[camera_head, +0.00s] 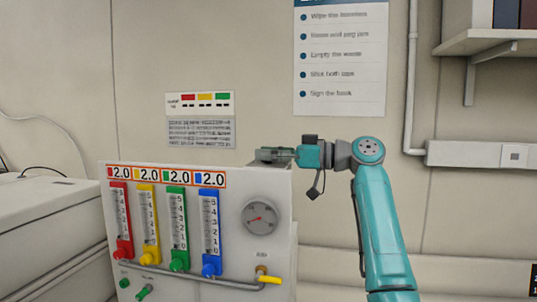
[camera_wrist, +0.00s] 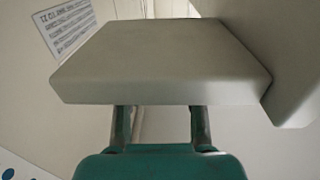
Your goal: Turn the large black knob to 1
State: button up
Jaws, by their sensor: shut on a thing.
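No large black knob can be made out in either view. In the head view my gripper (camera_head: 276,155) is at the top right corner of the white panel box (camera_head: 275,185), pointing left. Its fingertips are too small to make out there. In the wrist view both fingers (camera_wrist: 159,122) reach behind a pale grey block (camera_wrist: 165,60), which hides their tips. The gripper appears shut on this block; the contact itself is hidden.
The panel carries red, yellow, green and blue flow tubes, a round gauge (camera_head: 262,217) and a yellow valve handle (camera_head: 268,279). A white cabinet (camera_head: 45,210) stands left. A shelf (camera_head: 490,42) and conduit (camera_head: 465,154) are on the right wall. A poster (camera_head: 342,60) hangs behind.

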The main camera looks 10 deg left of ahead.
jog(key=shift+g, duration=0.3)
jog(key=shift+n+g, duration=1.4)
jog(key=shift+g, duration=0.5)
jog(key=o, duration=1.2)
jog(key=shift+c, duration=0.2)
jog(key=shift+d, duration=0.1)
jog(key=w+d, duration=0.2)
jog(key=d, duration=0.9)
jog(key=shift+w+d, duration=0.2)
jog(key=shift+d, duration=0.1)
